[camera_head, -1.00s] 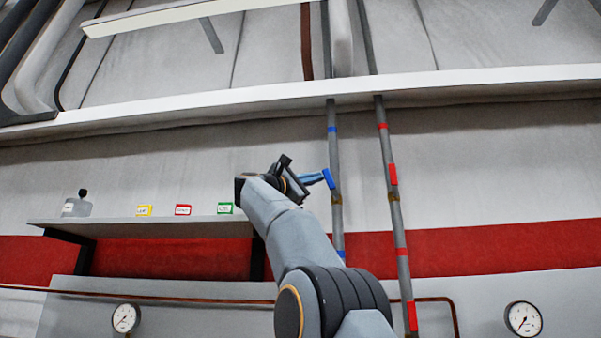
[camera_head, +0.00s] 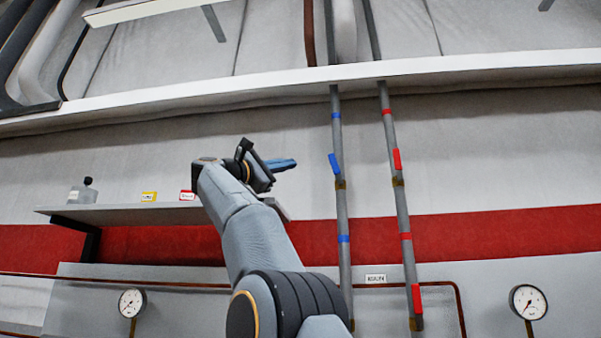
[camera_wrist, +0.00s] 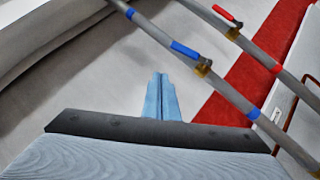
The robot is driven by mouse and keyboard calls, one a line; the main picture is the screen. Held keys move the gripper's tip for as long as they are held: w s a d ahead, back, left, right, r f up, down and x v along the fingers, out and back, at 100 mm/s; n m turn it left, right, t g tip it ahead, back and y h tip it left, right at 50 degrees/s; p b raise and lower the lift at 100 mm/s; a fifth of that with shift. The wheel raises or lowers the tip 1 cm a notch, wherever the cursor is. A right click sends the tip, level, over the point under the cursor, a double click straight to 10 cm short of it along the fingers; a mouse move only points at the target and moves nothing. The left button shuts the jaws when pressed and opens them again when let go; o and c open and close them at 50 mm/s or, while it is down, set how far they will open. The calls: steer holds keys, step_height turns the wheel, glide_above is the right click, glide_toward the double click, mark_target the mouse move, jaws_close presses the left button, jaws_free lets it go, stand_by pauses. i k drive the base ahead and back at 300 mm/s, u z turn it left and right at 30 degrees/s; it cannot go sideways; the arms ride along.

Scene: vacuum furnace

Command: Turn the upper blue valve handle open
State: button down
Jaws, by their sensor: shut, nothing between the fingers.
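The upper blue valve handle (camera_head: 334,163) sits on the left of two grey pipes, just above a brass valve body (camera_head: 340,185). It lies nearly along the pipe, its top leaning slightly left. In the wrist view the blue handle (camera_wrist: 184,48) shows beyond and right of my fingertips. My gripper (camera_head: 294,163) is left of the handle in the head view, with a visible gap. Its blue fingers are together and empty. They also show in the wrist view (camera_wrist: 158,76), pointing at the grey wall. Nothing hides the handle.
The right pipe carries a red handle (camera_head: 397,160) and a lower red handle (camera_head: 416,298). A shelf (camera_head: 120,214) with a bottle (camera_head: 82,192) and small labels is at left. Gauges (camera_head: 132,303) (camera_head: 528,301) flank the pipes. A white beam (camera_head: 450,70) crosses above.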

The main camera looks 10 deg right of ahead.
mark_target(336, 168)
steer(key=k, duration=1)
